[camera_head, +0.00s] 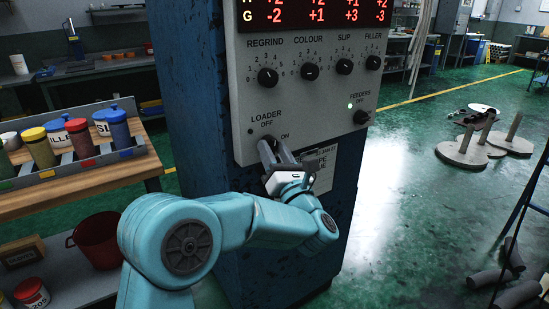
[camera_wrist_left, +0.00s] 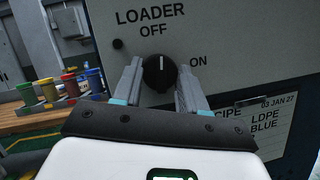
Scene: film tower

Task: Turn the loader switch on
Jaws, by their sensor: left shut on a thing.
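The loader switch (camera_wrist_left: 160,73) is a round black knob with a white pointer line on the grey control panel (camera_head: 305,105). In the left wrist view its pointer stands upright, towards the word OFF; the word ON is to its right. My left gripper (camera_head: 274,150) reaches up to the panel's lower left. In the left wrist view its two grey fingers (camera_wrist_left: 160,84) lie on either side of the knob and are shut on it. In the head view the fingers hide the knob. The small lamp (camera_wrist_left: 118,44) by the loader label is dark. My right gripper is not in view.
The feeders knob (camera_head: 361,117) sits at the panel's lower right below a lit green lamp (camera_head: 350,106). A row of knobs, including regrind (camera_head: 268,77), is above. A paper card (camera_wrist_left: 276,122) hangs below the panel. A bench (camera_head: 78,188) with coloured containers stands left.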

